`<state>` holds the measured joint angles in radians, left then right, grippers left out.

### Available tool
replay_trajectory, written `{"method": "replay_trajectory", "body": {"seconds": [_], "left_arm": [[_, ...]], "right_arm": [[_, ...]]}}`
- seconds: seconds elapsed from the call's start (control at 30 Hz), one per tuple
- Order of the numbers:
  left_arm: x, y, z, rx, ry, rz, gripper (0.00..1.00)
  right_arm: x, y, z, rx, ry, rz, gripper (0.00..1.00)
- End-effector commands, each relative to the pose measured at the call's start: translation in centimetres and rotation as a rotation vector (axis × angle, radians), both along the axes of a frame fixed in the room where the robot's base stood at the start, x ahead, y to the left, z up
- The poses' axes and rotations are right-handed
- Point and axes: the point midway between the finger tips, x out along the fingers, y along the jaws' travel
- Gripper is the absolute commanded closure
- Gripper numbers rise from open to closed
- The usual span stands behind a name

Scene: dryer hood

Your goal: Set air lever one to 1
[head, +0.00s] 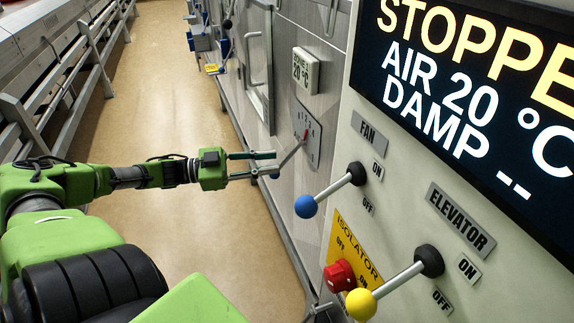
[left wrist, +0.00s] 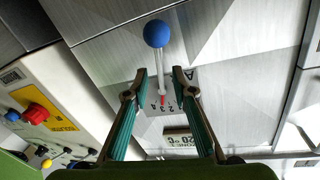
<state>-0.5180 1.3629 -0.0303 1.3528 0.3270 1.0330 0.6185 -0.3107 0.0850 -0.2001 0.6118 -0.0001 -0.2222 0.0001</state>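The air lever is a grey rod (head: 291,156) coming out from a numbered scale plate (head: 311,147) on the metal wall panel. A red pointer (head: 306,135) shows at its base. In the left wrist view, the lever's blue knob (left wrist: 156,33) is beyond the fingertips and its rod passes between them in the picture. The pointer (left wrist: 163,99) lies over the scale digits; I cannot tell exactly which one. My left gripper (head: 277,164) is open at the lever's knob end; it also shows in the left wrist view (left wrist: 160,74). Contact is unclear. My right gripper is not identifiable.
A control panel on the right has a fan lever with a blue knob (head: 306,206), an elevator lever with a yellow knob (head: 361,304), a red isolator switch (head: 339,276) and a display (head: 480,80). A temperature readout (head: 305,71) sits above the scale. The floor aisle (head: 170,90) is clear.

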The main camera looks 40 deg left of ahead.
Motion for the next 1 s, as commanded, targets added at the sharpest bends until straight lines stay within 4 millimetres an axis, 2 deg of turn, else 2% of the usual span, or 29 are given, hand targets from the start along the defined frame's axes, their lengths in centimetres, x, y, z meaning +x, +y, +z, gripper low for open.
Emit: {"method": "replay_trajectory", "body": {"seconds": [0.03,0.2,0.33,0.83,0.87,0.93,1.0], "left_arm": [[0.7,-0.6,-0.2,0.0,-0.005,-0.002,0.76],[2.6,-2.0,-0.1,-0.001,-0.004,0.0,0.76],[3.5,-2.7,-0.1,-0.001,-0.002,0.0,0.76],[4.3,-3.3,0.0,0.0,0.001,0.001,0.76],[4.3,-3.3,0.0,0.0,0.001,0.001,0.81],[4.3,-3.3,0.0,0.0,0.001,0.001,0.99],[4.3,-3.3,0.0,0.0,0.001,0.001,1.0]], "right_arm": [[0.5,0.0,-0.8,0.001,-0.007,0.0,0.6],[2.0,0.2,-1.6,0.004,-0.03,-0.001,0.6],[2.1,0.4,-1.9,0.006,-0.031,0.0,0.6],[1.3,0.9,-2.2,0.012,-0.019,-0.003,0.6],[1.3,0.9,-2.2,0.012,-0.019,-0.003,0.6],[1.3,0.9,-2.2,0.012,-0.019,-0.003,0.6],[1.3,0.9,-2.2,0.01,-0.018,-0.003,0.6]]}}
